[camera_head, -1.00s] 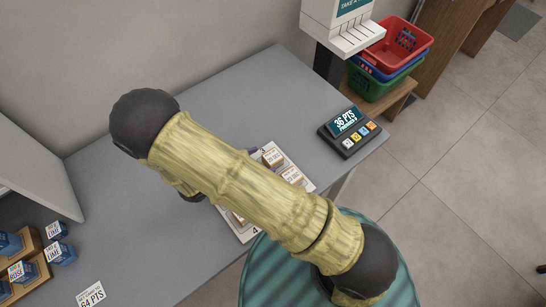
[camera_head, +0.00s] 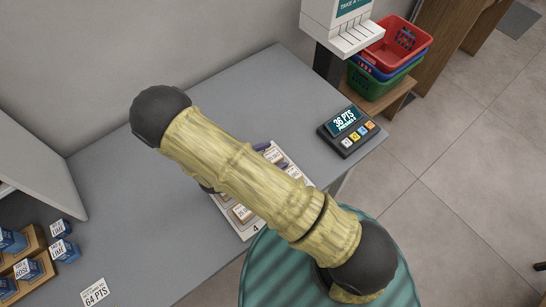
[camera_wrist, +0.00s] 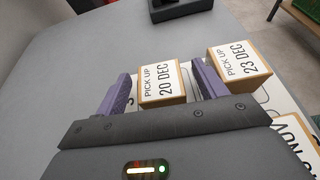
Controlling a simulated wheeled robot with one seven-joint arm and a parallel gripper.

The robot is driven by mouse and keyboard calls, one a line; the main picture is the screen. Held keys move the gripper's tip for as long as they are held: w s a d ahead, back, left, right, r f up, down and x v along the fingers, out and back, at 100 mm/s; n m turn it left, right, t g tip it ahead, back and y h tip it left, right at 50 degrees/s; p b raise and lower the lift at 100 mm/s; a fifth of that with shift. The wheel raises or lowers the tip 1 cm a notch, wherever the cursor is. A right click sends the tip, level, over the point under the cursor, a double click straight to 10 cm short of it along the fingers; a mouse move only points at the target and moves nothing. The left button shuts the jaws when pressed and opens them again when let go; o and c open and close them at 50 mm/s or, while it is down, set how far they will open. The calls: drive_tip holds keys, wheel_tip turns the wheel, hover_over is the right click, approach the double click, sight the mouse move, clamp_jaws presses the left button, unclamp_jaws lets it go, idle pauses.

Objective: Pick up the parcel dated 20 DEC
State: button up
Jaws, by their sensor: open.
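The parcel dated 20 DEC (camera_wrist: 161,85) is a small brown box with a white label reading "PICK UP 20 DEC". In the wrist view it sits between the two purple fingers of my gripper (camera_wrist: 162,92). The fingers are open, with one on each side of the box; whether either touches it I cannot tell. A parcel dated 23 DEC (camera_wrist: 240,68) stands just right of the right finger. Another parcel, its label ending in NOV (camera_wrist: 298,140), is partly cut off at the lower right. In the head view my arm hides most of the parcels and the gripper.
The parcels stand on a white numbered sheet (camera_head: 247,233) on the grey counter (camera_head: 235,95). A keypad showing 36 PTS (camera_head: 346,124) is at the right, with stacked baskets (camera_head: 400,45) beyond. Blue boxes (camera_head: 62,250) stand at the lower left. The middle counter is clear.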

drive_tip(key=c, duration=1.1)
wheel_tip(320, 180, up, 10)
drive_tip(key=shift+r+b, duration=0.1)
drive_tip(key=shift+b, duration=0.4)
